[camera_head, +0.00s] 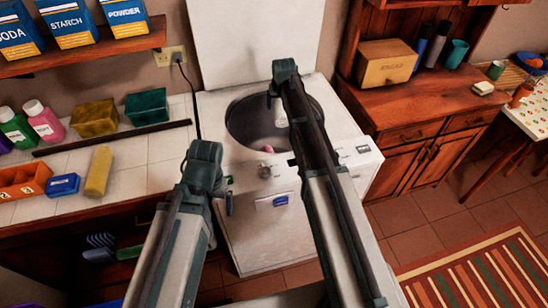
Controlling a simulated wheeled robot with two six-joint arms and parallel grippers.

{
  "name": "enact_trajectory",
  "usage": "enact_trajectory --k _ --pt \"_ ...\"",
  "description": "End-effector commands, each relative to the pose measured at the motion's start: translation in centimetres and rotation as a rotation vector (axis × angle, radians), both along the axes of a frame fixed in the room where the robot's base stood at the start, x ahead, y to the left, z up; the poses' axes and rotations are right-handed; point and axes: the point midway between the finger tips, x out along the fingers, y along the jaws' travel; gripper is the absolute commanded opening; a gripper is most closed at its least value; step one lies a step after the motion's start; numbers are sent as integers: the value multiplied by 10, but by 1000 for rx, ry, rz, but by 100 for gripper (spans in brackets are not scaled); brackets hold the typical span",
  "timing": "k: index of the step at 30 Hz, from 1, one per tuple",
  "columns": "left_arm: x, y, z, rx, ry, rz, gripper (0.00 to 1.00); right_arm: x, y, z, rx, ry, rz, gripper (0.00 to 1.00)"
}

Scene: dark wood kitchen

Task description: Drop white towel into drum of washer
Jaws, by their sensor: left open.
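The white washer (345,135) stands in the middle with its lid up and its round drum (240,125) open at the top. My right arm reaches over the drum, and its gripper (277,98) is above the opening, mostly hidden by the arm. A small white shape (281,114) shows just below it; I cannot tell whether it is the towel. A small pink item (268,149) shows at the drum's near side. My left gripper (208,185) is open, in front of the washer's left side, apart from the drum. No towel is clearly visible.
A tiled counter (145,150) on the left holds bottles, boxes and a yellow block (98,172). A shelf (95,45) with laundry boxes hangs above it. A wooden cabinet (430,110) stands to the right. A striped rug (490,275) lies on the floor.

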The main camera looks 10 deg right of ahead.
Motion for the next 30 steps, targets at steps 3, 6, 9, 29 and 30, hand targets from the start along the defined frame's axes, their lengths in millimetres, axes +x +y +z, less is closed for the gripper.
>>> enact_trajectory --k 3,6,9,29,30 --pt "0 0 -11 0 0 0 100 0 0 -11 0 0 0 17" --pt "0 0 -12 0 0 0 100 0 0 -12 0 0 0 17" --pt "0 0 -12 0 0 0 100 0 0 -12 0 0 0 17" --pt "0 0 -66 0 0 0 100 0 0 -65 0 0 0 17" --pt "0 0 -69 0 0 0 100 0 0 -69 0 0 0 17"
